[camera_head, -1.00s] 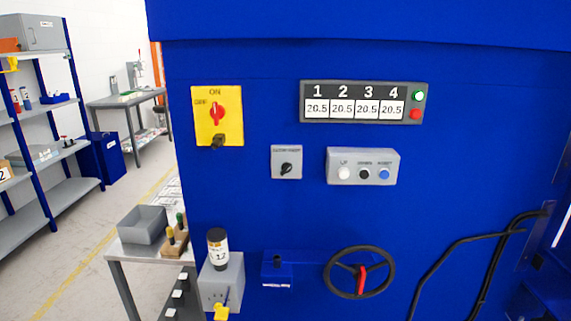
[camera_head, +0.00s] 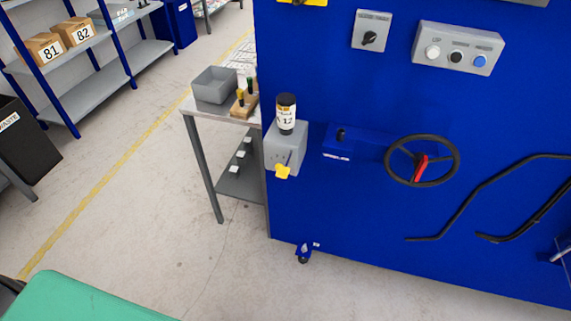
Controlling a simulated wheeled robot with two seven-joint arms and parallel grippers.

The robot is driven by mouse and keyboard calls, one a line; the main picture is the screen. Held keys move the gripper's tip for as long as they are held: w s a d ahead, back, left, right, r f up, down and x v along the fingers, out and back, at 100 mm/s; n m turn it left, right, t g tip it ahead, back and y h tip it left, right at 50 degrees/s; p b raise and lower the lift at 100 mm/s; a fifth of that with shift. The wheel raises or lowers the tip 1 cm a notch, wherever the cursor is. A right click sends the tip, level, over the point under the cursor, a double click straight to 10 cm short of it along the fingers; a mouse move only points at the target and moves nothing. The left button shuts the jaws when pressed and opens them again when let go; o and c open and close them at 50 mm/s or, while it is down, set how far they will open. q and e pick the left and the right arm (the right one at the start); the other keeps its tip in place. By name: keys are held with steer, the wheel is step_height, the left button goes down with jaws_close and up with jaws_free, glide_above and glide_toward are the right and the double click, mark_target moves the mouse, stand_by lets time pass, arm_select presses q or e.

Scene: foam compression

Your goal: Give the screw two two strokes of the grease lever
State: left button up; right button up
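A grey grease unit (camera_head: 284,151) is mounted at the left edge of the blue machine front (camera_head: 380,230). A bottle with a black cap and a white label (camera_head: 286,116) stands upright on it. A short lever with a yellow end (camera_head: 282,171) sticks out low on its front. I cannot tell which screw the unit serves. A handwheel (camera_head: 421,160) with a red handle is to its right, beside a small blue block (camera_head: 338,145). Neither of my grippers shows in the view.
A metal side table (camera_head: 190,110) with a grey bin (camera_head: 214,85) and a small wooden tool holder (camera_head: 243,103) stands left of the machine. A green surface (camera_head: 90,298) is at the bottom left. A dark waste bin (camera_head: 25,135) is at far left. The floor between is clear.

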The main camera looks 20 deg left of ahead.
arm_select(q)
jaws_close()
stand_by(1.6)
